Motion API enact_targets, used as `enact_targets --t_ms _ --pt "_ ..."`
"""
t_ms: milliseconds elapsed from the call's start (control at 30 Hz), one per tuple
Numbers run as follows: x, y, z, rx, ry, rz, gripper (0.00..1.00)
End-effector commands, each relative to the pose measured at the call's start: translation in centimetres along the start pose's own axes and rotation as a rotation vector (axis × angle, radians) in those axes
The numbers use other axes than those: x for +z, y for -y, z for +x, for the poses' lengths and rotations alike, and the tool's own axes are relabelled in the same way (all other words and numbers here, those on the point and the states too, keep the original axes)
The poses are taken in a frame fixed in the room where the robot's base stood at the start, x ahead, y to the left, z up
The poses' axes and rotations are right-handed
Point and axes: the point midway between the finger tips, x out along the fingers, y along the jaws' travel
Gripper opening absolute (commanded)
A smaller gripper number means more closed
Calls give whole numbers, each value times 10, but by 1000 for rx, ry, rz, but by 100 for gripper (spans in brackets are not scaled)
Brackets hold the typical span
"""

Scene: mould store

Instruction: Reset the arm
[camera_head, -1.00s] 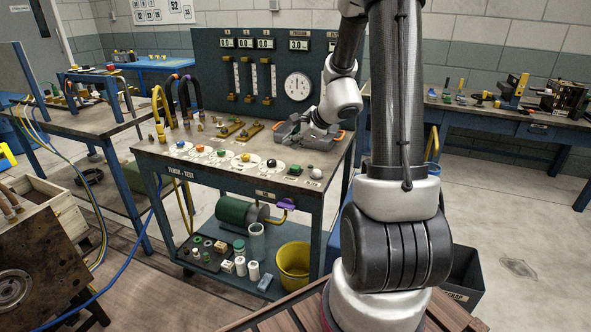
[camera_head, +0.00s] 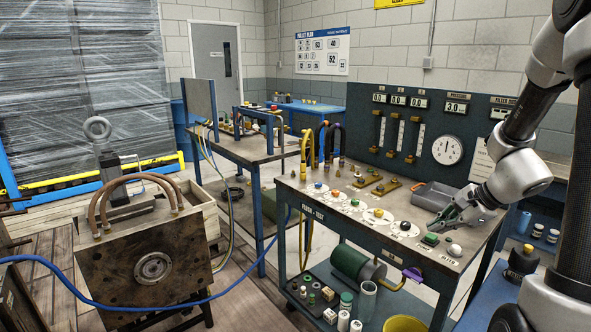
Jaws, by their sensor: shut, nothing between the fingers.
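My gripper (camera_head: 445,220) is at the right end of the flush-test cart's top (camera_head: 330,205), pointing down and left. It is shut and holds nothing. Its dark fingertips are just above or beside a green button (camera_head: 431,239); I cannot tell whether they touch it. My arm comes in from the right edge of the view.
The cart's upright gauge panel (camera_head: 445,135) stands behind the gripper. A white knob (camera_head: 454,250) and a black button (camera_head: 405,226) are close by. A mould block (camera_head: 145,262) with a blue hose stands at left. Floor shows between it and the cart.

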Motion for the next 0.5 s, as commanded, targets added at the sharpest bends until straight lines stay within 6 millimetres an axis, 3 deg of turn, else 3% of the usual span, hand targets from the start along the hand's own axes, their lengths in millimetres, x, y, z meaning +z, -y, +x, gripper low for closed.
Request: enact_targets --t_ms 200,400,500 --pt "52 -65 -68 246 53 -536 0" --pt "80 -113 -142 457 23 -1028 0" --pt "88 -127 -176 529 -33 -1235 0"
